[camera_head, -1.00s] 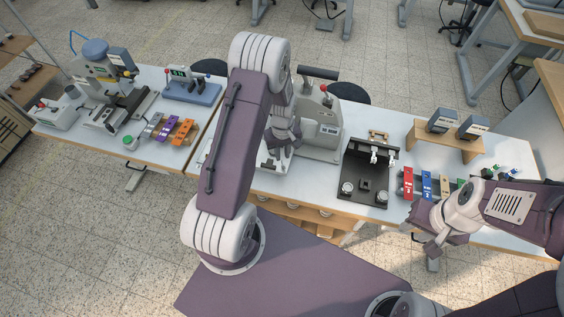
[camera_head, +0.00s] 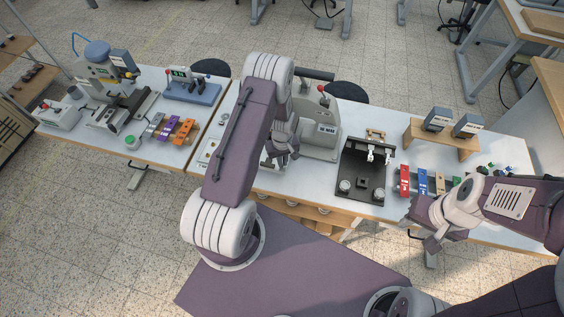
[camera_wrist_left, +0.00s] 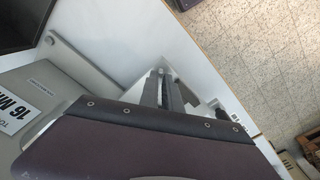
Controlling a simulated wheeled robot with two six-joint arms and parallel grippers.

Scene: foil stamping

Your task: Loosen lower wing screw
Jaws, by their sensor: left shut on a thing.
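The grey press (camera_head: 321,136) with a red-knobbed lever (camera_head: 323,92) stands behind and right of my left arm on the table. My left gripper (camera_head: 285,150) is low beside the left of the press, partly covered by its own arm. In the left wrist view, the press's grey side with a label (camera_wrist_left: 38,83) lies left of my left fingers (camera_wrist_left: 163,84). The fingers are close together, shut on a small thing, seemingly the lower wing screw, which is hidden. My right gripper (camera_head: 421,229) is in front of the table's right part, away from the press; its jaw gap is unclear.
Right of the press is a black fixture (camera_head: 356,184). Coloured blocks, including a red one (camera_head: 404,182), sit further right. A wooden stand (camera_head: 440,138) is behind them. At the left are another machine (camera_head: 99,72) and a blue-based device (camera_head: 193,90).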

